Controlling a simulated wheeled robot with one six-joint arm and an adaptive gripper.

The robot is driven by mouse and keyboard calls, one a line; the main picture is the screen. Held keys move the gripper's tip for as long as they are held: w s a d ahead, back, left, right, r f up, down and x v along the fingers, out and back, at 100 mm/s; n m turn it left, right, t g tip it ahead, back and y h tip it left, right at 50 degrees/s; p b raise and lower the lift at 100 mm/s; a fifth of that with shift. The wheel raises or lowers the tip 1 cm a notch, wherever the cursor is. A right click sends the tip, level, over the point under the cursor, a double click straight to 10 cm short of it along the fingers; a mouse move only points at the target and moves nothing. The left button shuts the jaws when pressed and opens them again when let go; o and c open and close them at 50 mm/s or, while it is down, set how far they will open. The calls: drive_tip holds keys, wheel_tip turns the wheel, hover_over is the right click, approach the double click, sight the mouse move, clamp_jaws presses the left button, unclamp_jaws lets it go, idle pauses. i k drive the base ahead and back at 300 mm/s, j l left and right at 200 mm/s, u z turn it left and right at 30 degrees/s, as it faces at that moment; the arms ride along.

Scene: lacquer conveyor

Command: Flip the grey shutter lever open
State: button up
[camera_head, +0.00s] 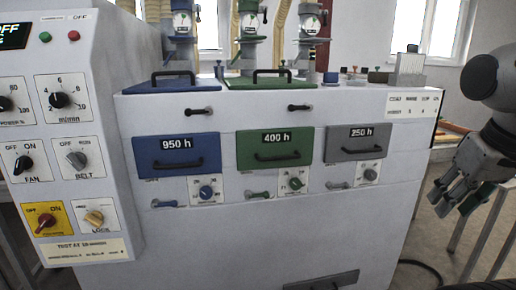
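The grey shutter lever (337,185) is a small light grey handle on the front of the white machine, low and right of centre. It lies roughly level, just left of a grey dial (370,174) and below the grey drawer labelled 250 h (350,146). My gripper (451,202) is at the right, pointing down and left, with its fingers apart and nothing seen between them. It is well to the right of the lever and does not touch it.
A control panel (60,140) juts out at the left. The space between my gripper and the machine front looks clear.

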sight(329, 185)
drive_tip(key=i, duration=0.7)
drive_tip(key=i+z, duration=0.1)
drive_tip(key=i, duration=0.6)
drive_tip(key=k, duration=0.5)
drive_tip(key=k+j+z, duration=0.35)
drive_tip(key=j, duration=0.15)
drive_tip(key=k+j+z, duration=0.2)
drive_tip(key=j+z, duration=0.15)
drive_tip(key=j, duration=0.1)
